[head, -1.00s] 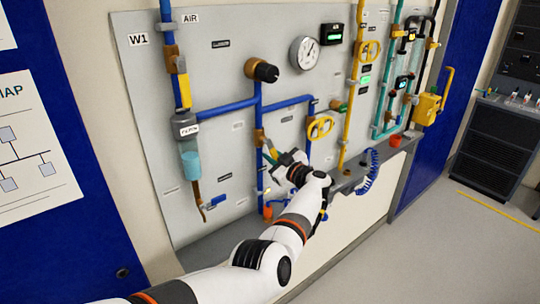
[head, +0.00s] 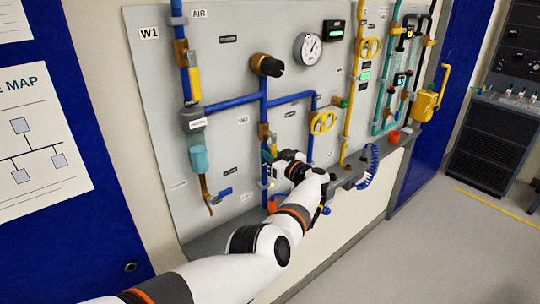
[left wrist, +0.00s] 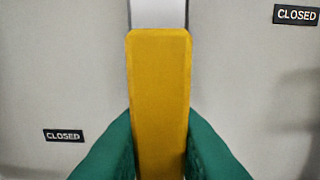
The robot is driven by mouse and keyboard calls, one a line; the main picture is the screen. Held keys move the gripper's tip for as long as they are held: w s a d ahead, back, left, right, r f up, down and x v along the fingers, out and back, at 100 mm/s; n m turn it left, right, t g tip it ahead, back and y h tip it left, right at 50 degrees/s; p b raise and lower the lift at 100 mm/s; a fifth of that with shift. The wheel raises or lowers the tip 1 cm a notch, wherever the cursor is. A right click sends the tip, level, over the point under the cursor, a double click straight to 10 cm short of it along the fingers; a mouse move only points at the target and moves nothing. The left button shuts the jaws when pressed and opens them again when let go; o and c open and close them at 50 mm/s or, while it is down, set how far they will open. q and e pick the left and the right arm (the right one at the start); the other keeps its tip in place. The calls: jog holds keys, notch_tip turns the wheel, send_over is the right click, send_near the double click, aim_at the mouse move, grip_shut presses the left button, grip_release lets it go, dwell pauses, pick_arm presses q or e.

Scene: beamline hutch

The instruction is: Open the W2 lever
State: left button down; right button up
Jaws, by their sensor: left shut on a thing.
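A yellow lever handle (left wrist: 160,80) stands upright in the middle of the left wrist view, with a pale metal shank above it. My left gripper (left wrist: 160,150) has its green fingers on both sides of the handle's lower part and is shut on it. In the head view my left gripper (head: 268,157) is at the panel, by the middle vertical blue pipe. My right gripper is not in view.
CLOSED labels (left wrist: 63,135) flank the handle. A ledge runs below the panel.

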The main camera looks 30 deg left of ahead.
pick_arm(q)
jog(key=c, duration=1.3)
grip_release()
jog(key=p+v, duration=0.6)
jog(key=v, duration=0.6)
jog(key=shift+s+f+p, duration=0.1)
jog(key=shift+p, duration=0.2)
